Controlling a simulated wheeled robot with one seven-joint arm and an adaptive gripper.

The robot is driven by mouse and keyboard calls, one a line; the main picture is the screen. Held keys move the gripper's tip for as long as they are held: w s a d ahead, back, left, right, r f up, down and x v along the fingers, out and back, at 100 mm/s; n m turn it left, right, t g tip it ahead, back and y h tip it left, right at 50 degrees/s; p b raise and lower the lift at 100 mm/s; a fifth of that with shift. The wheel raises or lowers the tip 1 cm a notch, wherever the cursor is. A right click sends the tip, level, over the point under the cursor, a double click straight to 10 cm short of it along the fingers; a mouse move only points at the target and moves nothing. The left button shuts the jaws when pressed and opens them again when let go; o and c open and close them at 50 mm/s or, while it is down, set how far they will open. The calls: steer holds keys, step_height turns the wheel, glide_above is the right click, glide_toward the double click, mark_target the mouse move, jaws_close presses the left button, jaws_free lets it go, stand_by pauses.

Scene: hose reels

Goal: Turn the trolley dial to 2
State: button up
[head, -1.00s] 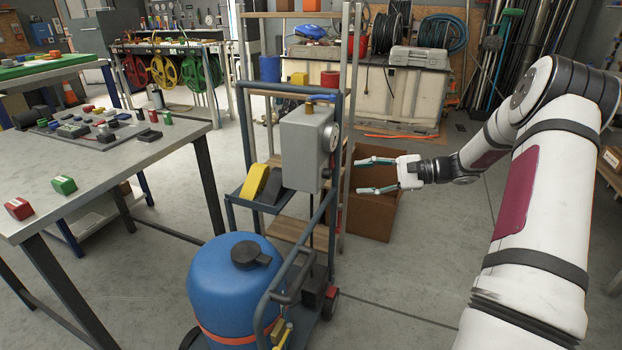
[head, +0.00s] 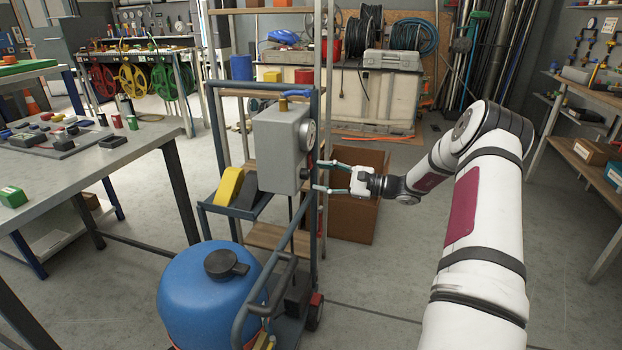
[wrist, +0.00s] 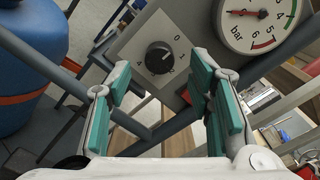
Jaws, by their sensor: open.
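The trolley (head: 318,215) carries a grey box (head: 278,150) with a gauge on its side. The dial, a round black knob (wrist: 159,58) on a white numbered plate (wrist: 142,45), shows in the wrist view below the gauge. A 0 and a 1 are readable at its upper right; the other marks are small. I cannot clearly tell where the knob points. My gripper (head: 318,176) is open and empty beside the box's dial face. In the wrist view its teal-padded fingers (wrist: 160,80) stand either side of the knob's line, apparently short of it.
The pressure gauge (wrist: 257,18) sits close to the dial. A blue tank (head: 205,295) and tubular rails stand on the trolley. A cardboard box (head: 355,215) is on the floor behind my gripper.

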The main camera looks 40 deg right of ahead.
mark_target(309, 174)
steer(key=shift+b+x, duration=0.3)
steer(key=shift+x, duration=1.7)
steer(key=shift+c, duration=0.2)
jaws_close()
